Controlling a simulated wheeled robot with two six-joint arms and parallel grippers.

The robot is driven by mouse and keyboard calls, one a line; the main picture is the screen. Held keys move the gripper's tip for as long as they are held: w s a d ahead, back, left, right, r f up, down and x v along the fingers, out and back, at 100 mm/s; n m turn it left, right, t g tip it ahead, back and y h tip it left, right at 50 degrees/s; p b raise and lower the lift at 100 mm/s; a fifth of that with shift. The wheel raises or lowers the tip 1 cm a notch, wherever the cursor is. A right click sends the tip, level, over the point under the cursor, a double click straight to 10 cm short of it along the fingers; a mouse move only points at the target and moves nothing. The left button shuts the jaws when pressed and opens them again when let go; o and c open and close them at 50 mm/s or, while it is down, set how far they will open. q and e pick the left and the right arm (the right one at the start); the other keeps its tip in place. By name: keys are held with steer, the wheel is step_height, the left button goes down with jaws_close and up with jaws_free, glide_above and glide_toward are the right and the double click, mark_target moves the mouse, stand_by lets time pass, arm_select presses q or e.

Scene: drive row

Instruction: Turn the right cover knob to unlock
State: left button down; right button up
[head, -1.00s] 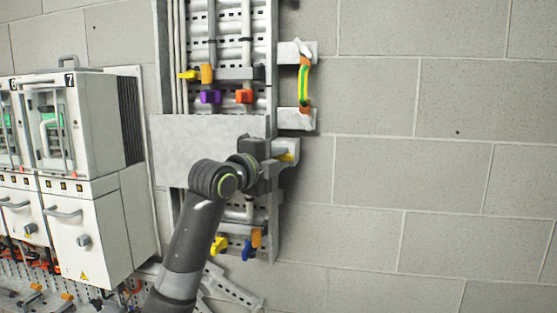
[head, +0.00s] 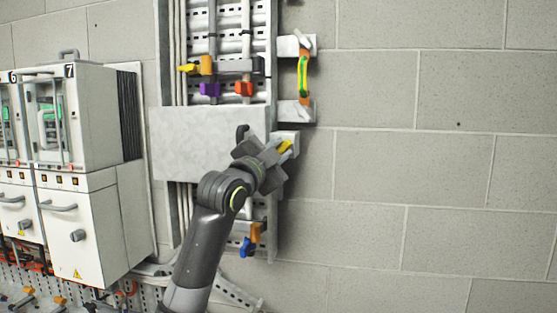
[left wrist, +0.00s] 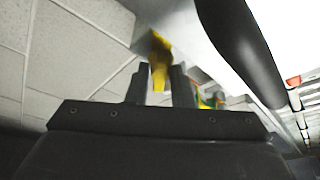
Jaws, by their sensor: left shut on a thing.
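The flat grey cover plate (head: 195,145) lies across the wall rack. A yellow knob (head: 285,146) sits on a pale bracket at the plate's right edge and points up and to the right. My left gripper (head: 278,152) is shut on this knob, with its wrist tilted. In the left wrist view the yellow knob (left wrist: 160,62) stands between the two grey fingers (left wrist: 160,88). A dark curved handle (head: 242,132) shows on the plate, left of my gripper. My right gripper is not in view.
Above the plate are orange, purple and red valve handles (head: 243,88). A green-yellow handle (head: 303,76) is mounted at the upper right. An orange and a blue handle (head: 248,246) show below. White cabinets (head: 95,220) stand at left. The block wall at right is bare.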

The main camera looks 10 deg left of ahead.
arm_select(q)
steer(key=n+t+y+b, duration=0.1)
steer(key=n+y, duration=0.1)
steer(key=n, duration=0.2)
steer(key=n+y+b, duration=0.1)
steer(key=n+y, duration=0.1)
steer(key=n, duration=0.3)
steer(key=n+t+y+b, duration=0.1)
steer(key=n+y, duration=0.1)
steer(key=n, duration=0.3)
steer(key=shift+d+f+t, duration=0.25)
steer(key=shift+t, duration=0.05)
steer(key=shift+n+y, duration=0.3)
steer(key=shift+y, duration=0.1)
steer(key=c, duration=1.5)
jaws_free()
steer(key=shift+o, duration=0.2)
steer(key=b+v, duration=0.7)
steer(key=v, duration=1)
steer(key=shift+s+f, duration=0.1)
